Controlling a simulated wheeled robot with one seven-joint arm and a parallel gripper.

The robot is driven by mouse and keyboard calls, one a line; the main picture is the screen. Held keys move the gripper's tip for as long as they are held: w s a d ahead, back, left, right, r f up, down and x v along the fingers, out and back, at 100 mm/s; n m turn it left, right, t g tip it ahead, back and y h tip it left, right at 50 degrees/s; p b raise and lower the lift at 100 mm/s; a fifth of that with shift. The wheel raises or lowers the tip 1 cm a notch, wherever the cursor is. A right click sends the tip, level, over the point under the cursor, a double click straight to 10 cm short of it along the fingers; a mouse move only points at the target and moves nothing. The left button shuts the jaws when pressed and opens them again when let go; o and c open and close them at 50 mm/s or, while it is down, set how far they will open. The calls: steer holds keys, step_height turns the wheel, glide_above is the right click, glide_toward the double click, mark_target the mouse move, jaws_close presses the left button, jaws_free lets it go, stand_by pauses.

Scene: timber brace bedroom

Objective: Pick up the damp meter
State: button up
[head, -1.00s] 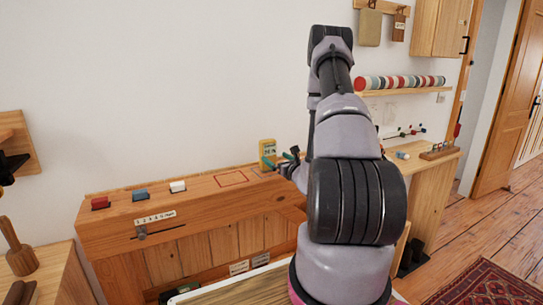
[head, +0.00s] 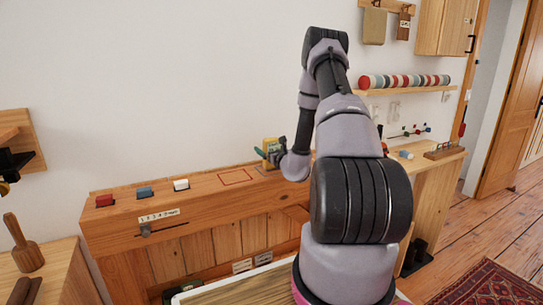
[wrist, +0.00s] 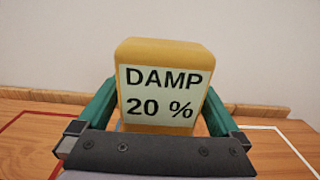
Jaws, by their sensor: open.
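The damp meter (wrist: 162,62) is a yellow block with a pale label reading "DAMP 20 %". It stands upright on the wooden bench top, near the wall. In the head view the damp meter (head: 269,144) is partly hidden behind my gripper (head: 270,156). In the wrist view my gripper (wrist: 158,118) is open, with one green finger on each side of the meter. Whether the fingers touch its sides cannot be told. The lower part of the meter is hidden by the gripper body.
A red outlined rectangle (head: 235,177) is on the bench top (head: 205,188), left of the meter. The wall (head: 150,80) rises close behind.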

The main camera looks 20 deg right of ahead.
steer(key=c, duration=1.3)
steer(key=shift+r, duration=0.15)
